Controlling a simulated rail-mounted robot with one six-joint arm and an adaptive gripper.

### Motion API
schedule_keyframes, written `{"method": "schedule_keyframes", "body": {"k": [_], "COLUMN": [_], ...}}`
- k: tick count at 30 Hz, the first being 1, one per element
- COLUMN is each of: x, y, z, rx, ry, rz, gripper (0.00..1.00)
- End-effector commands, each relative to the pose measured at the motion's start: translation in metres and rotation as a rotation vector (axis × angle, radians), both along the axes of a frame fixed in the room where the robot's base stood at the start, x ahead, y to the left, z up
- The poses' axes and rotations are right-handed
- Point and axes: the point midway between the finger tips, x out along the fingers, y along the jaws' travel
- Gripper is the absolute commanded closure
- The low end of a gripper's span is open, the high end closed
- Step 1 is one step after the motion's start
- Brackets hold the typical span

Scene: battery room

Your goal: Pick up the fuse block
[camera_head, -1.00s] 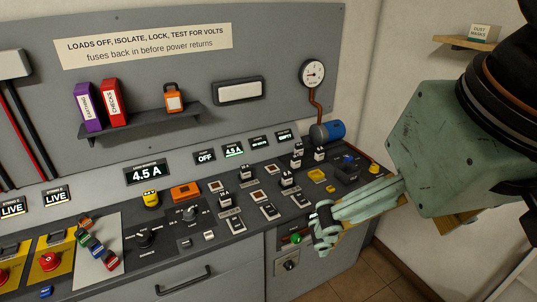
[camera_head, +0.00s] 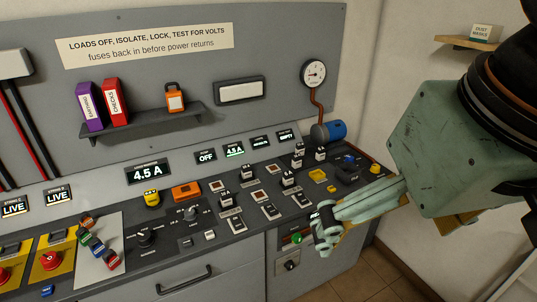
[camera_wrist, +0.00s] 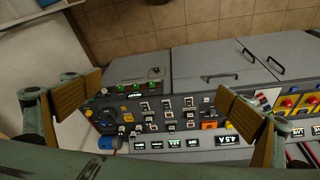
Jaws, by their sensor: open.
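Several small dark blocks with pale tops stand on the sloping console in the head view, among them one (camera_head: 288,180) at centre right and another (camera_head: 225,199) further left. They look like fuse blocks, but I cannot tell which one the task means. My gripper (camera_head: 322,230) is over the console's front right edge, to the right of and nearer than these blocks. In the wrist view my gripper (camera_wrist: 160,90) is open, its two tan pads wide apart with nothing between them. The blocks show small beyond the pads.
The console (camera_head: 195,255) carries knobs, an orange box (camera_head: 186,192), a yellow part (camera_head: 151,198) and red buttons on yellow plates at left. A blue cylinder (camera_head: 329,131) lies at the back right. A shelf (camera_head: 140,125) holds two binders and an orange padlock. Open floor (camera_head: 365,280) shows at lower right.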

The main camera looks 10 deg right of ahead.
Motion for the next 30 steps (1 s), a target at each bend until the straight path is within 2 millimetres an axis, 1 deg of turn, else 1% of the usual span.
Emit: {"method": "schedule_keyframes", "body": {"k": [1,2,21,30], "x": [0.0,0.0,0.0,0.0003], "y": [0.0,0.0,0.0,0.0], "z": [0.0,0.0,0.0,0.0002], "rx": [0.0,0.0,0.0,0.0], "ry": [0.0,0.0,0.0,0.0], "rz": [0.0,0.0,0.0,0.0], "gripper": [0.06,0.09,0.67,0.67]}}
